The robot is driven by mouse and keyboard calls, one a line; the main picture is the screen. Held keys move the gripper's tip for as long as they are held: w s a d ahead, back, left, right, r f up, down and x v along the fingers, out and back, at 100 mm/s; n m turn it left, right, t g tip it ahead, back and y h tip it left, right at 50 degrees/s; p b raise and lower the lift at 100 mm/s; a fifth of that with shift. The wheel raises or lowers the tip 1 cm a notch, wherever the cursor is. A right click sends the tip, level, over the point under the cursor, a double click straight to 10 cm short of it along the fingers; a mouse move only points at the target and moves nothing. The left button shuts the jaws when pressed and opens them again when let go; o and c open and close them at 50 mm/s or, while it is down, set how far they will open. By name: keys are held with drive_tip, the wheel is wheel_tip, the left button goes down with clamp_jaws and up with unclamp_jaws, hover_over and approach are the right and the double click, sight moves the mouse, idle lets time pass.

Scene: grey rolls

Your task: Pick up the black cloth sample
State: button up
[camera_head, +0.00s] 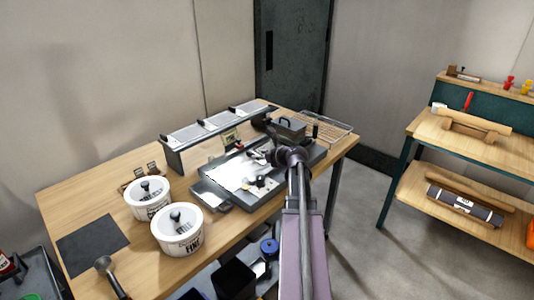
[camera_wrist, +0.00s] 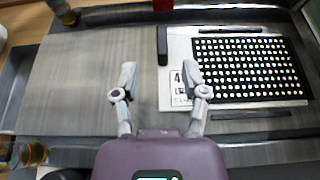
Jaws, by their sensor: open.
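I cannot tell for certain which thing is the black cloth sample. A flat dark square (camera_head: 93,245) lies at the left front of the table in the head view. In the wrist view a black panel with rows of pale dots (camera_wrist: 250,68) lies at the right, on a white sheet. My gripper (camera_wrist: 159,80) is open and empty, above a grey tray, with its right finger near a printed white label (camera_wrist: 180,88). A plain grey surface (camera_wrist: 90,75) lies to its left. In the head view my gripper (camera_head: 268,157) is over the tray (camera_head: 242,176), partly hidden by my arm.
Two white lidded pots (camera_head: 178,230) (camera_head: 149,197) stand between the dark square and the tray. A black-handled tool (camera_head: 110,275) lies at the front. A raised rack with sheets (camera_head: 205,130) and a wire rack (camera_head: 325,128) stand behind. A shelf with rolls (camera_head: 470,135) is at the right.

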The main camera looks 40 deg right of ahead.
sight(252, 153)
drive_tip(key=shift+w, duration=0.1)
drive_tip(key=shift+b+x, duration=0.95)
drive_tip(key=shift+x, duration=1.55)
drive_tip(key=shift+d, duration=0.1)
clamp_jaws()
